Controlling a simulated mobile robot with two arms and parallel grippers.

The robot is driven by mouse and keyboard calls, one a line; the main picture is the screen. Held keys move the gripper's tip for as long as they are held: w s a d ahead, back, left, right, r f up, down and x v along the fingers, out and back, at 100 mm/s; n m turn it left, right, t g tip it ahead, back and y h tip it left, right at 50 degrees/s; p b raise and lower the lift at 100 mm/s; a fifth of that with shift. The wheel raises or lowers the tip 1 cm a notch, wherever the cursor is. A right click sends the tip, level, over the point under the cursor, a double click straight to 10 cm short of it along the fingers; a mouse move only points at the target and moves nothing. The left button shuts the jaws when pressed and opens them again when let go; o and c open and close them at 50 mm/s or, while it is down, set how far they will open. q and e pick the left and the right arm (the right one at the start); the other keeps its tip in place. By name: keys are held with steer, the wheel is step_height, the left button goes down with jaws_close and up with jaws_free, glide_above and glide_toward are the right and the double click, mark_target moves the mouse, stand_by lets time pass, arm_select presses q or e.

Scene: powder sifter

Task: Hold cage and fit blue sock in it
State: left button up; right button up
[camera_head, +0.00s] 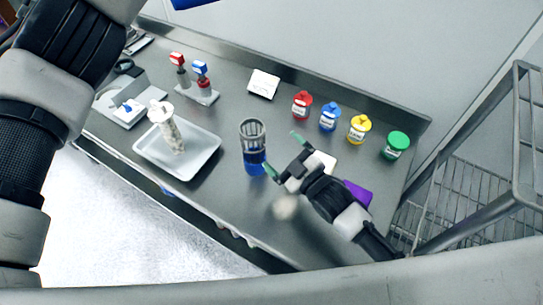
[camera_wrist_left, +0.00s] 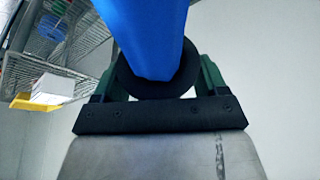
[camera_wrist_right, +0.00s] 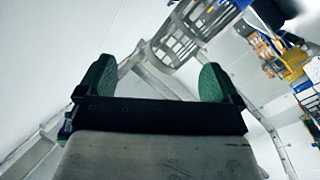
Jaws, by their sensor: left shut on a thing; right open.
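The grey slotted cage (camera_head: 252,133) stands upright on the table, with a blue part (camera_head: 255,163) at its bottom. My right gripper (camera_head: 284,156) is open beside it, on its right. In the right wrist view the cage (camera_wrist_right: 183,42) shows beyond the open fingers (camera_wrist_right: 155,80), towards the right finger, not gripped. My left gripper (camera_wrist_left: 155,82) is shut on the blue sock (camera_wrist_left: 148,30), which runs up out of that view. A bit of the blue sock (camera_head: 194,3) shows at the top edge of the head view; the left fingers are out of frame there.
A white tray (camera_head: 200,163) holds a pale speckled cylinder (camera_head: 170,130) left of the cage. Small red (camera_head: 302,105), blue (camera_head: 329,117), yellow (camera_head: 359,128) and green (camera_head: 396,145) containers line the back. A purple item (camera_head: 357,194) lies near my right arm. A wire rack (camera_head: 470,160) stands right.

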mark_target(260, 147)
steer(key=a+m, duration=0.1)
steer(key=f+m, duration=0.1)
steer(key=m, duration=0.1)
steer(key=a+m, duration=0.1)
steer(key=m, duration=0.1)
steer(key=shift+a+f, duration=0.15)
steer(key=shift+a, duration=0.15)
arm_select(q)
steer(key=shift+s+a, duration=0.1)
steer(key=shift+a, duration=0.1)
arm_select(e)
steer(key=shift+a+m, duration=0.25)
steer(key=shift+m, duration=0.15)
steer(key=shift+w+a+f, duration=0.1)
steer(key=shift+w+a, duration=0.1)
arm_select(q)
steer(key=shift+d, duration=0.15)
arm_select(e)
steer(key=x, duration=0.5)
steer(key=shift+w+a, duration=0.15)
steer(key=shift+w, duration=0.2)
steer(key=shift+w+a, duration=0.4)
steer(key=shift+w, duration=0.15)
steer(key=shift+d, duration=0.1)
